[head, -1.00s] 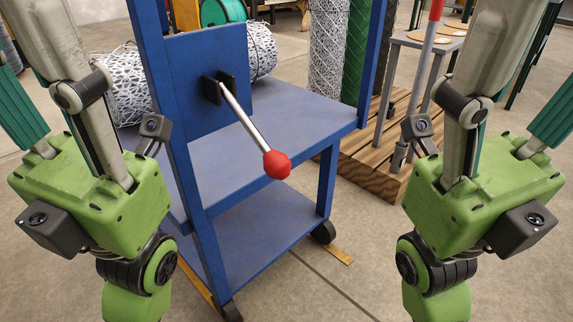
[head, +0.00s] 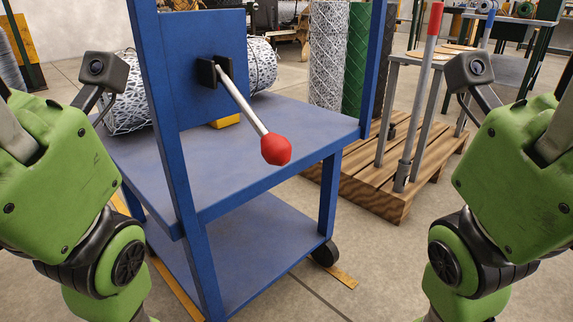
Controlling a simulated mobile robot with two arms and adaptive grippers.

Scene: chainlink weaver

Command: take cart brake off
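The blue cart (head: 255,145) stands in front of me in the head view, with two shelves and black wheels. On its upright blue plate (head: 200,60) a black bracket (head: 213,72) carries the brake lever (head: 243,104), a metal rod with a red knob (head: 276,149). The lever slopes down to the right and out toward me. My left arm is at the left edge and my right arm at the right edge, both apart from the cart. The fingertips of both grippers are outside the view.
A wooden pallet (head: 375,190) with upright mesh rolls (head: 355,60) and a grey stand with a red-handled bar (head: 418,100) is at the right. Yellow floor strips (head: 343,277) run near the wheels. The floor in front is clear.

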